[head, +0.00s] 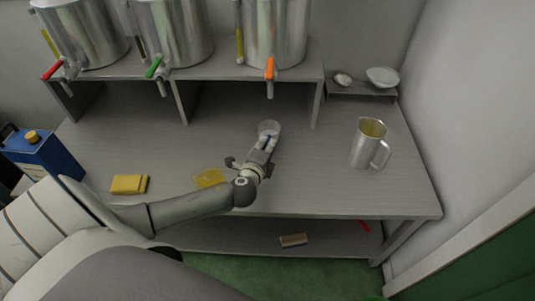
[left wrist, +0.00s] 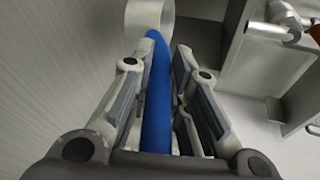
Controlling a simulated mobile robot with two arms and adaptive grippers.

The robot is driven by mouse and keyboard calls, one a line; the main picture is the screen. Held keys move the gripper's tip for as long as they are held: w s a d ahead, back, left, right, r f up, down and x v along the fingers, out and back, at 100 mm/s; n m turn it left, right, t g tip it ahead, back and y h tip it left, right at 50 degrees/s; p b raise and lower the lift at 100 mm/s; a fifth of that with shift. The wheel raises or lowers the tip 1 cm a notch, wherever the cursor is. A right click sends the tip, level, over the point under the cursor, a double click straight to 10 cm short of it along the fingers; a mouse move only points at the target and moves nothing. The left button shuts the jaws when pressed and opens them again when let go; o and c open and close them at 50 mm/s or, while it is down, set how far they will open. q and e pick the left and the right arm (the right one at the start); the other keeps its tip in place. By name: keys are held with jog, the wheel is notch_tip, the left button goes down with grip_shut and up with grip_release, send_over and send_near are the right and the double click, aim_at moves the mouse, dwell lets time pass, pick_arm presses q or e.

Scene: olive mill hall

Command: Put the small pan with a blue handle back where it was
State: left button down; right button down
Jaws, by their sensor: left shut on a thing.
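The small pan (head: 269,127) is a pale metal cup with a blue handle. My left gripper (head: 264,148) is shut on the blue handle (left wrist: 157,95), which runs between its fingers in the left wrist view. The pan's pale rim (left wrist: 149,12) shows at the top of that view. The pan is over the middle of the grey workbench (head: 330,195), in front of the tank shelf. I cannot tell whether it touches the bench top. My right gripper is out of view.
Steel tanks with red, green and orange taps (head: 270,70) stand on the shelf (head: 222,73) behind. A steel jug (head: 364,145) stands right; white bowls (head: 382,76) sit back right.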

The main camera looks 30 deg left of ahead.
pick_arm(q)
jog(key=w+f, duration=0.1)
jog(key=f, duration=0.1)
jog(key=w+a+f+b, duration=0.1)
jog(key=f, duration=0.1)
jog(key=w+f, duration=0.1)
jog(key=f, duration=0.2)
jog(key=shift+a, duration=0.3)
jog(key=c, duration=1.4)
grip_release()
jog(key=shift+f, duration=0.1)
jog(key=v, duration=1.2)
jog(key=shift+d, duration=0.1)
